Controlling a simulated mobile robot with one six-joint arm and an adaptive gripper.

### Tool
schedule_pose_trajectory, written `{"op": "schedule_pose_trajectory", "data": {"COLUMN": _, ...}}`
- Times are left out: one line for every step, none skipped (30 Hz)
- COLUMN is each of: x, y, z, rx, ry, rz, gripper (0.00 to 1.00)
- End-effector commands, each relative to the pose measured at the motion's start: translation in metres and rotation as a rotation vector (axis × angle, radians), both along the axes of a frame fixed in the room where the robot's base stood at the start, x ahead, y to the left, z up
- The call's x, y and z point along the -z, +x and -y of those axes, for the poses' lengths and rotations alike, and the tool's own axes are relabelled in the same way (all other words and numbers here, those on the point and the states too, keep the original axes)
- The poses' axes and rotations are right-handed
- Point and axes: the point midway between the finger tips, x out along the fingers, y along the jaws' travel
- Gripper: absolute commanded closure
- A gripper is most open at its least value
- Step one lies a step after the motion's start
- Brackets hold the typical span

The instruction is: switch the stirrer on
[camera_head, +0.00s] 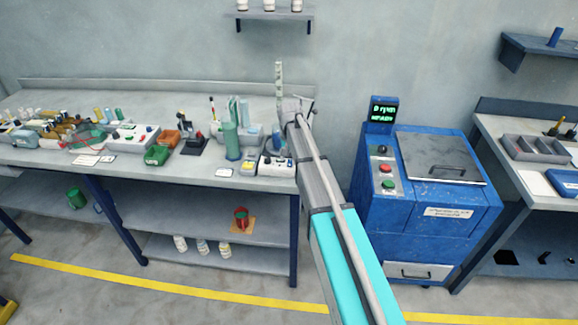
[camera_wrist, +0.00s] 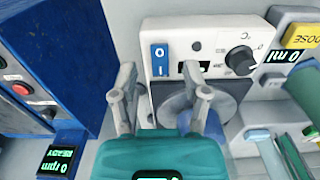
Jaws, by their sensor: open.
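The stirrer (camera_head: 277,165) is a small white box at the right end of the long bench. In the wrist view its white front panel (camera_wrist: 218,45) carries a blue rocker switch (camera_wrist: 160,60) marked O and I, a black knob (camera_wrist: 240,60) and a dark window, partly hidden. A round grey plate (camera_wrist: 178,108) is partly hidden behind my gripper. My gripper (camera_wrist: 164,84) is open and empty, its fingertips on either side below the switch, apart from it. In the head view my gripper (camera_head: 298,107) is above the bench's right end.
A blue machine (camera_head: 427,190) with a lid, buttons and a lit display stands right of the bench. Green tubes (camera_head: 231,140) and a box with a "0 ml" display (camera_wrist: 288,56) are close beside the stirrer. Bottles and boxes crowd the bench's left.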

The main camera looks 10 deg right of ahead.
Motion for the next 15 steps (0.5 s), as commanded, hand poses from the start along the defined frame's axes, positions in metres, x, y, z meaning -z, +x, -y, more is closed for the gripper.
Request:
{"op": "schedule_pose_trajectory", "data": {"x": 0.007, "y": 0.000, "z": 0.000, "rx": 0.000, "ry": 0.000, "rz": 0.000, "gripper": 0.40}}
{"op": "schedule_pose_trajectory", "data": {"x": 0.009, "y": 0.000, "z": 0.000, "rx": 0.000, "ry": 0.000, "rz": 0.000, "gripper": 0.40}}
{"op": "schedule_pose_trajectory", "data": {"x": 0.011, "y": 0.000, "z": 0.000, "rx": 0.000, "ry": 0.000, "rz": 0.000, "gripper": 0.40}}
{"op": "schedule_pose_trajectory", "data": {"x": 0.013, "y": 0.000, "z": 0.000, "rx": 0.000, "ry": 0.000, "rz": 0.000, "gripper": 0.40}}
{"op": "schedule_pose_trajectory", "data": {"x": 0.014, "y": 0.000, "z": 0.000, "rx": 0.000, "ry": 0.000, "rz": 0.000, "gripper": 0.40}}
{"op": "schedule_pose_trajectory", "data": {"x": 0.016, "y": 0.000, "z": 0.000, "rx": 0.000, "ry": 0.000, "rz": 0.000, "gripper": 0.40}}
{"op": "schedule_pose_trajectory", "data": {"x": 0.017, "y": 0.000, "z": 0.000, "rx": 0.000, "ry": 0.000, "rz": 0.000, "gripper": 0.40}}
{"op": "schedule_pose_trajectory", "data": {"x": 0.017, "y": 0.000, "z": 0.000, "rx": 0.000, "ry": 0.000, "rz": 0.000, "gripper": 0.40}}
{"op": "schedule_pose_trajectory", "data": {"x": 0.018, "y": 0.000, "z": 0.000, "rx": 0.000, "ry": 0.000, "rz": 0.000, "gripper": 0.40}}
{"op": "schedule_pose_trajectory", "data": {"x": 0.019, "y": 0.000, "z": 0.000, "rx": 0.000, "ry": 0.000, "rz": 0.000, "gripper": 0.40}}
{"op": "schedule_pose_trajectory", "data": {"x": 0.019, "y": 0.000, "z": 0.000, "rx": 0.000, "ry": 0.000, "rz": 0.000, "gripper": 0.40}}
{"op": "schedule_pose_trajectory", "data": {"x": 0.019, "y": 0.000, "z": 0.000, "rx": 0.000, "ry": 0.000, "rz": 0.000, "gripper": 0.40}}
{"op": "schedule_pose_trajectory", "data": {"x": 0.020, "y": 0.000, "z": 0.000, "rx": -0.001, "ry": 0.000, "rz": 0.000, "gripper": 0.40}}
{"op": "schedule_pose_trajectory", "data": {"x": 0.020, "y": 0.000, "z": 0.000, "rx": -0.001, "ry": 0.000, "rz": 0.000, "gripper": 0.40}}
{"op": "schedule_pose_trajectory", "data": {"x": 0.020, "y": 0.000, "z": -0.001, "rx": -0.001, "ry": 0.000, "rz": 0.000, "gripper": 0.40}}
